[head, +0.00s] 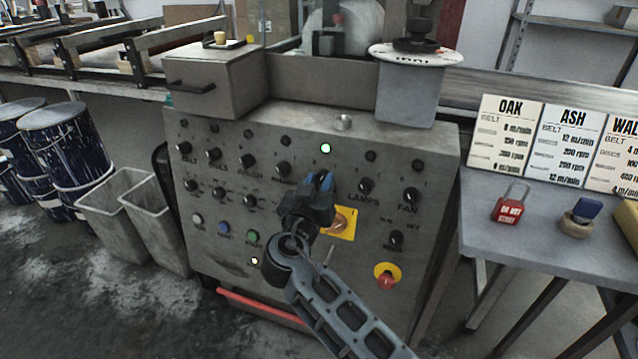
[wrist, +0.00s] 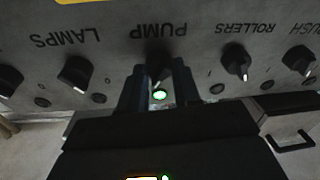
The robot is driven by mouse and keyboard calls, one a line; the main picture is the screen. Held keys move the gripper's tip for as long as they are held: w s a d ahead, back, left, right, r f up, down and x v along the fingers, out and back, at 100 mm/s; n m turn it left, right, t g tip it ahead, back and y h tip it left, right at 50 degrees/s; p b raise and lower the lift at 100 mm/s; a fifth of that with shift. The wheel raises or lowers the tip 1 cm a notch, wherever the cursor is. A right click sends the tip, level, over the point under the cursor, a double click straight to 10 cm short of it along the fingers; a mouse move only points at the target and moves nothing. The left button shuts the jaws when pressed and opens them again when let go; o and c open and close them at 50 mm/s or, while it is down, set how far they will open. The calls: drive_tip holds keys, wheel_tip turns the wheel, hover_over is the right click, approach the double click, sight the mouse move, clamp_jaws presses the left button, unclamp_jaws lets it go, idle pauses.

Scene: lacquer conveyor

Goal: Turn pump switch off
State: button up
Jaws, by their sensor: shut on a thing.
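The pump switch (wrist: 158,68) is a dark knob under the upside-down PUMP label in the wrist view. My gripper (wrist: 160,80) has a finger on each side of it and is shut on it. A green-lit lamp (wrist: 160,95) shows between the fingers; the same lit lamp (head: 325,148) is on the grey control panel (head: 300,125) in the head view. There my gripper (head: 321,182) is against the panel and hides the pump switch. The knob's exact pointing direction is hard to tell.
The lamps knob (head: 365,186) and rollers knob (head: 283,169) flank my gripper. A yellow plate with a rotary switch (head: 341,222) is just below it, and a red emergency button (head: 386,280) lower right. A table (head: 545,250) stands at right, grey bins (head: 120,205) at left.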

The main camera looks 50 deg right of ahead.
drive_tip(key=n, duration=0.1)
drive_tip(key=n+p, duration=0.1)
drive_tip(key=n, duration=0.1)
drive_tip(key=shift+r+n+t+y, duration=0.2)
drive_tip(key=shift+n+t+y, duration=0.1)
drive_tip(key=shift+y, duration=0.1)
drive_tip(key=n+p, duration=0.3)
drive_tip(key=n, duration=0.1)
drive_tip(key=shift+r+y, duration=0.1)
drive_tip(key=shift+y, duration=0.3)
drive_tip(key=n+p, duration=0.2)
drive_tip(key=n, duration=0.1)
drive_tip(key=shift+y+p, duration=0.3)
drive_tip(key=shift+p, duration=0.05)
drive_tip(key=shift+n+p, duration=0.75)
drive_tip(key=shift+n, duration=0.25)
drive_tip(key=o, duration=1)
drive_tip(key=shift+o, duration=0.2)
